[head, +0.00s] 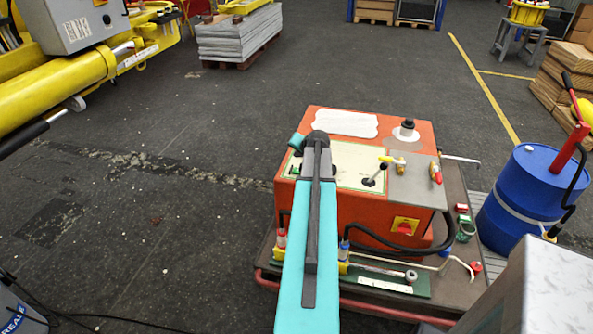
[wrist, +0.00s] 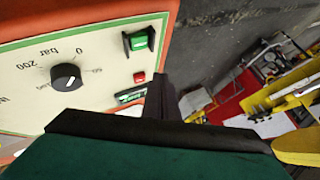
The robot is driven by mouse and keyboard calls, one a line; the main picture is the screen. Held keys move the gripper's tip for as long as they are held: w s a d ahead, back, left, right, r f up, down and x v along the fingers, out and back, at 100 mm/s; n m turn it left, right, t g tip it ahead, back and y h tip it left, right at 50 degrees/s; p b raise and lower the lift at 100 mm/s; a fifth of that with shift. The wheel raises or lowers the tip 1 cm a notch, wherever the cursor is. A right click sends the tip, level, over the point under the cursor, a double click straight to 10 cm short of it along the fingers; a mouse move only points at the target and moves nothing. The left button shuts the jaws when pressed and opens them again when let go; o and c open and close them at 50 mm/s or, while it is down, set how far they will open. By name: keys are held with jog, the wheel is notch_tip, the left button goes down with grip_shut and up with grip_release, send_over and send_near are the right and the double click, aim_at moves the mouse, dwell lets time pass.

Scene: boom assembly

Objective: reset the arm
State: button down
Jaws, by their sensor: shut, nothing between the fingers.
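My arm (head: 308,240), teal with a dark grey strip, reaches from the bottom of the head view to the orange machine (head: 348,209). My gripper shows in the wrist view (wrist: 160,92) as dark shut fingers with nothing between them. In the head view the arm's end hides it. The fingers appear in front of the right edge of the cream control panel (wrist: 30,82). The panel carries a black knob (wrist: 67,77) with a bar scale, a green switch (wrist: 138,42) and a small red button (wrist: 139,78). Whether the fingers touch the panel, I cannot tell.
The machine stands on a cart with a red rail (head: 375,310); hoses and small fittings lie in front. A blue drum (head: 525,195) with a hand pump stands at the right. Yellow boom parts (head: 60,90) are at the upper left. The floor left of the machine is mostly clear.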

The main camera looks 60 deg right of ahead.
dwell(0.7)
jog(key=w+a+f+n+y, duration=0.2)
jog(key=w+a+f, duration=0.5)
jog(key=a, duration=0.4)
jog(key=w+a+f+n+y, duration=0.2)
jog(key=w+a+f, duration=0.3)
jog(key=w+a, duration=0.5)
jog(key=a+f+n+g+y, duration=0.1)
jog(key=a+f+n, duration=0.1)
jog(key=a+f, duration=0.8)
jog(key=a+f+n+g+y, duration=0.1)
jog(key=a+f+g+y, duration=0.15)
jog(key=a, duration=1.25)
jog(key=s+a+f+n+g, duration=0.25)
jog(key=s+a+f, duration=0.4)
jog(key=a, duration=0.35)
jog(key=s+a+f+n+g, duration=0.1)
jog(key=s+a+f+n, duration=0.3)
jog(key=s+a, duration=0.5)
jog(key=s+a+n+g+h, duration=0.1)
jog(key=s+g, duration=0.2)
jog(key=s, duration=0.7)
jog(key=s+a+f+n+g+h, duration=0.1)
jog(key=s+a+n+g, duration=0.1)
jog(key=s, duration=0.8)
jog(key=shift+s+a+f+g+b, duration=0.2)
jog(key=shift+a+f+g+b, duration=0.1)
jog(key=shift+g, duration=0.3)
